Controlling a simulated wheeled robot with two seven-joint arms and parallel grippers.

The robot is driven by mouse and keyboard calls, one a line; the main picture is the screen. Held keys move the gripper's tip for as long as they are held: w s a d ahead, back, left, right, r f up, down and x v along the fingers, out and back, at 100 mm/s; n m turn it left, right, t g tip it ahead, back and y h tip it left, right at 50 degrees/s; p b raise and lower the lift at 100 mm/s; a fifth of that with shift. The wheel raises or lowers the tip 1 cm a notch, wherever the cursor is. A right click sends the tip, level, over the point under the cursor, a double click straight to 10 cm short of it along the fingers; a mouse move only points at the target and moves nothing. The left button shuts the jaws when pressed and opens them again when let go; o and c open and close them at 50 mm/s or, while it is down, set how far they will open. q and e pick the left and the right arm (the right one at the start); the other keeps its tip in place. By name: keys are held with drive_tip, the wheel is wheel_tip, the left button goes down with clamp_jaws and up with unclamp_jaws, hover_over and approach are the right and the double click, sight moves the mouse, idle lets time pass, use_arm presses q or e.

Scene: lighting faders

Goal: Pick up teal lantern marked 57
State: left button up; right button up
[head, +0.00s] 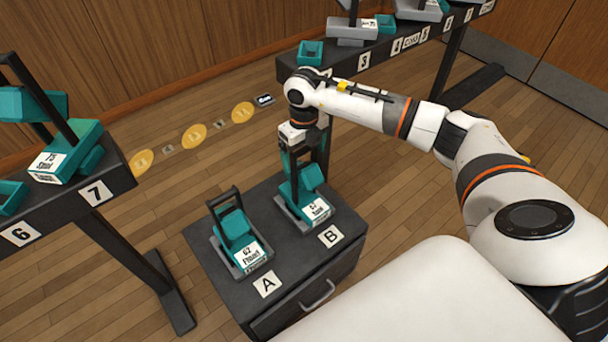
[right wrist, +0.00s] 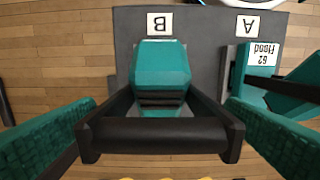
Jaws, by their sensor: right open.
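A teal lantern (head: 306,190) stands upright in a grey cradle at position B on the dark cabinet. Its white label seems to read 57, though the print is small. My right gripper (head: 305,158) is above it, pointing down and open. In the right wrist view, the lantern (right wrist: 160,75) lies under its black handle bar (right wrist: 155,135). The handle sits between the two teal finger pads of my right gripper (right wrist: 160,138), with a gap visible at each side. My left gripper is not in view.
Another teal lantern (head: 236,232), marked 62, stands at position A close beside. The cabinet (head: 290,272) has a drawer handle in front. A rail (head: 112,182) at left holds a lantern marked 75 (head: 72,150). Another rail (head: 335,82) runs behind my right arm.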

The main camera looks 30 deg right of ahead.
clamp_jaws()
drive_tip(key=shift+r, duration=0.1)
idle(0.4)
drive_tip(key=shift+w+r, duration=0.1)
